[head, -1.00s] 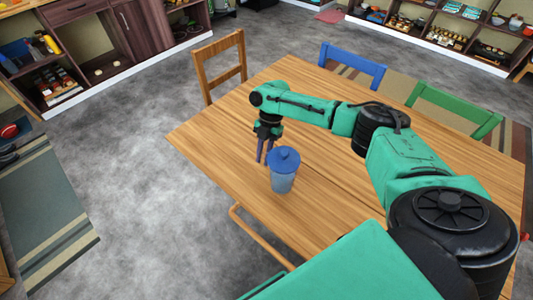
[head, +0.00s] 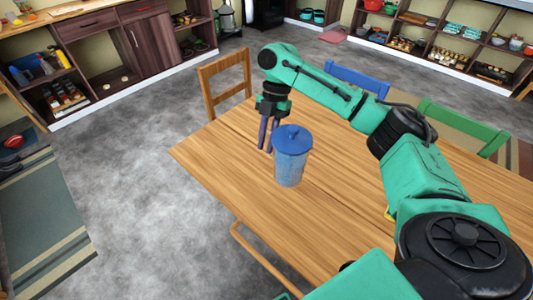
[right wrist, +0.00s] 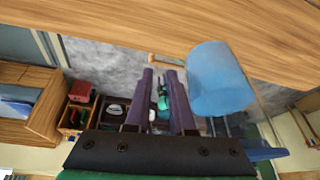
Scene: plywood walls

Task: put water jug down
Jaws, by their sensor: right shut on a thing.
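The water jug (head: 290,165) is a translucent blue, upright cup-like jug with a darker blue lid. It is over the left part of the wooden table (head: 215,155). In the right wrist view the jug (right wrist: 218,80) is just right of the fingers. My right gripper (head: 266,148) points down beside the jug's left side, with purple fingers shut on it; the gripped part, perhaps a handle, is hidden. The fingers (right wrist: 160,75) also show in the right wrist view. I cannot tell whether the jug's base touches the tabletop. My left gripper is not in view.
The tabletop around the jug is bare. A wooden chair (head: 225,82), a blue chair (head: 357,78) and a green chair (head: 462,127) stand along the table's far side. Shelves (head: 50,85) line the far walls. Grey floor lies open left of the table.

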